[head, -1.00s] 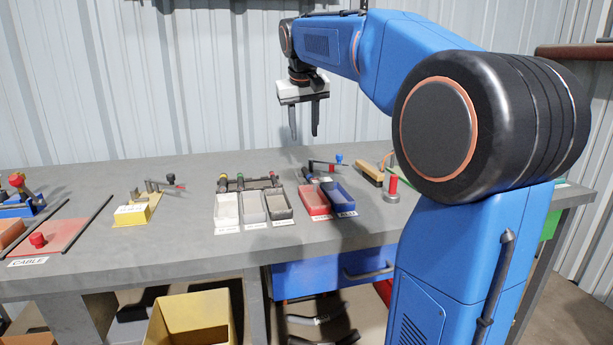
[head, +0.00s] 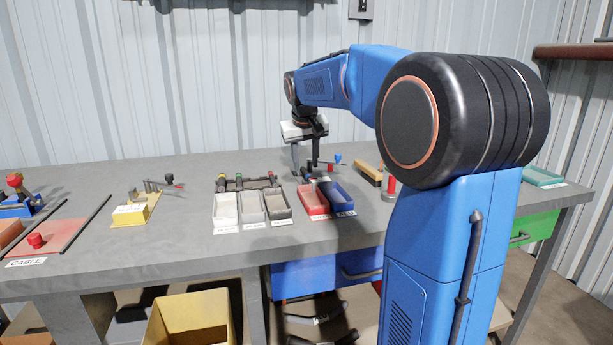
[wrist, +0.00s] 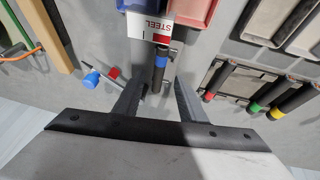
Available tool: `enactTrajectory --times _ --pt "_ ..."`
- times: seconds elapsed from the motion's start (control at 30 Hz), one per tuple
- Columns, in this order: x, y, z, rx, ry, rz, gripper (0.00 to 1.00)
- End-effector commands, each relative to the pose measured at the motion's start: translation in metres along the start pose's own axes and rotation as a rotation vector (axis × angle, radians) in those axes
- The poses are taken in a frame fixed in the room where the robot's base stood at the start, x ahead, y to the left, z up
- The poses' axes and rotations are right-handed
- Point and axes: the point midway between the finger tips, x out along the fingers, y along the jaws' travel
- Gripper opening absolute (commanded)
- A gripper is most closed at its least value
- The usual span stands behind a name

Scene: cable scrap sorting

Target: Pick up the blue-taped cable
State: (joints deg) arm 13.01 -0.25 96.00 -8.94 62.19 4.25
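The blue-taped cable (wrist: 160,62) is a short black piece with a blue band. In the head view my gripper (head: 305,170) points down just behind the red bin (head: 313,201) and blue bin (head: 340,197). The cable is small and partly hidden by the fingers there.
A rack (wrist: 240,85) with red-, green- and yellow-banded cables lies right in the wrist view. A small fixture with a blue knob (wrist: 92,78) stands left of the cable. Three open bins (head: 252,208) sit left of the red bin. A yellow block (head: 131,214) is further left.

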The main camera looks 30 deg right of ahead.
Motion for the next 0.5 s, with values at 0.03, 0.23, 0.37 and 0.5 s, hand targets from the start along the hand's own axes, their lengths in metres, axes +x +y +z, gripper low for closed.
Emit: enactTrajectory --times 0.03,0.23,0.37,0.5 --pt "0.008 0.002 0.002 0.001 -0.004 0.0 0.38" --pt "0.03 0.002 0.002 0.0 -0.001 0.0 0.38" --pt "0.032 0.002 0.002 -0.001 0.0 0.0 0.38" --pt "0.032 0.002 0.002 -0.001 0.0 0.0 0.3"
